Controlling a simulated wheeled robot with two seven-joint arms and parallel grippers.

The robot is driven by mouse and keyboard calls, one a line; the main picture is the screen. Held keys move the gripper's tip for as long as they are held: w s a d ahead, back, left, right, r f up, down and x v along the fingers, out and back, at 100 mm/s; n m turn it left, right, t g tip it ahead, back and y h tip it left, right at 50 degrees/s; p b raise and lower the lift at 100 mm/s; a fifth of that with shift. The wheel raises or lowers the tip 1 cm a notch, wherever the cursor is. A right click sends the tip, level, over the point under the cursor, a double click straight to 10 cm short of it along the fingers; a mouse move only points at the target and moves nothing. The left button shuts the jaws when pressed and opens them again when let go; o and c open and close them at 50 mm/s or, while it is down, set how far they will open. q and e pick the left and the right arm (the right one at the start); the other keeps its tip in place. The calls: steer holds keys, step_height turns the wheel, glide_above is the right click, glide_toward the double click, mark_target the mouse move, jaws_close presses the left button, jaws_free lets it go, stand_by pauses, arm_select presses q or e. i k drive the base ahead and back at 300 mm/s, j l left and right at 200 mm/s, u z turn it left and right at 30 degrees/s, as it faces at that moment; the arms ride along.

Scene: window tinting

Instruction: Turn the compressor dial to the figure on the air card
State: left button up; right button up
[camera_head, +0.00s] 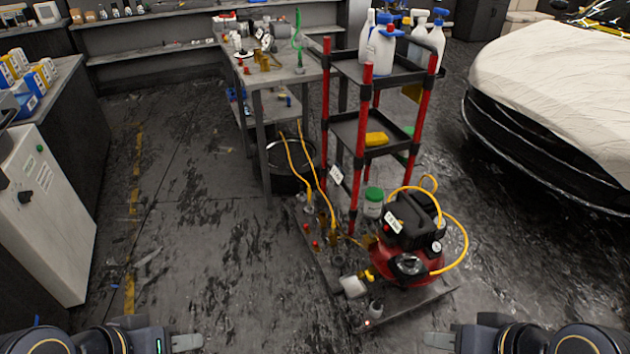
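The compressor (400,268) is red and black and stands on a low dark platform at the lower right. A round silver and black dial (408,264) faces up on its front; its setting is too small to read. A white tag (393,222) is on the compressor's black top, and another white card (336,175) hangs on the red-posted rack. I cannot tell which is the air card or read either. My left gripper (188,342) is at the bottom left, over bare floor. My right gripper (438,340) is at the bottom, in front of the platform, apart from the compressor.
A yellow hose (464,240) loops around the compressor. The rack (326,110) rises behind, beside a workbench (300,75). A covered car (555,90) is at right, a grey cabinet (50,220) at left.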

mark_target(410, 262)
steer(key=i+j+z, duration=0.25)
steer(key=i+l+u, duration=0.15)
steer(key=l, duration=0.25)
steer(key=i+l+u, duration=0.15)
steer(key=l, duration=0.25)
steer(key=i+l+u, duration=0.15)
steer(key=l, duration=0.3)
steer(key=i+l+u, duration=0.15)
steer(key=l, duration=0.3)
steer(key=i+l+u, duration=0.15)
steer(key=l, duration=0.3)
steer(key=l+u, duration=0.15)
steer(key=l, duration=0.3)
